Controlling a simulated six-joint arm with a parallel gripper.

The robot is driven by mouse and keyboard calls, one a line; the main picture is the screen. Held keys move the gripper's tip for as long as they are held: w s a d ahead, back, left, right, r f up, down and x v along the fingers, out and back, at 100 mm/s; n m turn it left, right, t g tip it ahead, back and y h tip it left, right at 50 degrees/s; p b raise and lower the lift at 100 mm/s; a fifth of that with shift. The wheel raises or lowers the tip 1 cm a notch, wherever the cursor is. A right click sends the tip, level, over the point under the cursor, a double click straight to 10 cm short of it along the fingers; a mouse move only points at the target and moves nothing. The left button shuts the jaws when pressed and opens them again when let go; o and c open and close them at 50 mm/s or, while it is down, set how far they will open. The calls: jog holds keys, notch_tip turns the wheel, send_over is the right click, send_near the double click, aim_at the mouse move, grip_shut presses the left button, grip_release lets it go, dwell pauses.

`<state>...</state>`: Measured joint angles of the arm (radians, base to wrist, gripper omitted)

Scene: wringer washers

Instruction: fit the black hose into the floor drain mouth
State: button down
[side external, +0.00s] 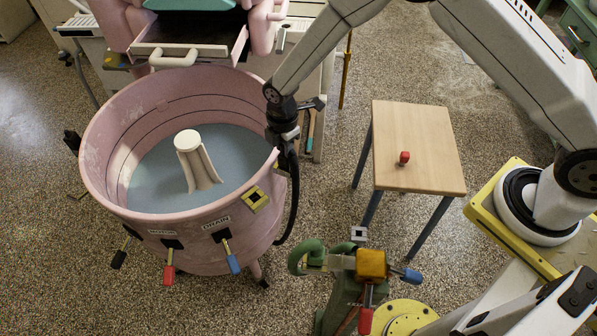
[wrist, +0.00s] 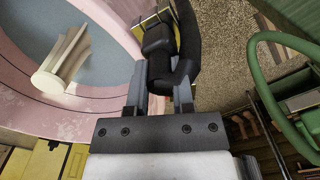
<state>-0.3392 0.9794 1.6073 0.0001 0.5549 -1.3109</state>
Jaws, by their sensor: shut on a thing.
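The black hose (side external: 294,195) hangs beside the right outer wall of the pink washer tub and curves in toward the tub low down. My gripper (side external: 289,131) is just outside the tub's right rim, shut on the upper end of the hose. In the wrist view, the black hose (wrist: 187,45) has a thick block-like end between the two grey fingers of my gripper (wrist: 160,92). I cannot clearly make out the floor drain mouth. A small grey square piece with a dark opening (side external: 359,234) is at the right of the tub, but I cannot tell whether it is the drain.
The pink tub (side external: 110,198) holds bluish water and a cream agitator (side external: 197,162). A yellow bracket (side external: 256,199) and coloured levers are on its wall. A green machine (side external: 345,298) stands right of it. A wooden table (side external: 425,150) carries a red object (side external: 404,158).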

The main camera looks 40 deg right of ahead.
jog(key=shift+r, duration=0.15)
jog(key=shift+r, duration=2.45)
jog(key=shift+r, duration=0.1)
jog(key=shift+r, duration=0.6)
notch_tip(320, 180, up, 4)
jog(key=shift+f, duration=0.1)
jog(key=s+d+m, duration=0.5)
jog(key=s+d, duration=1.2)
jog(key=d, duration=0.1)
notch_tip(320, 180, down, 38)
jog(key=shift+a, duration=0.3)
jog(key=shift+f, duration=0.35)
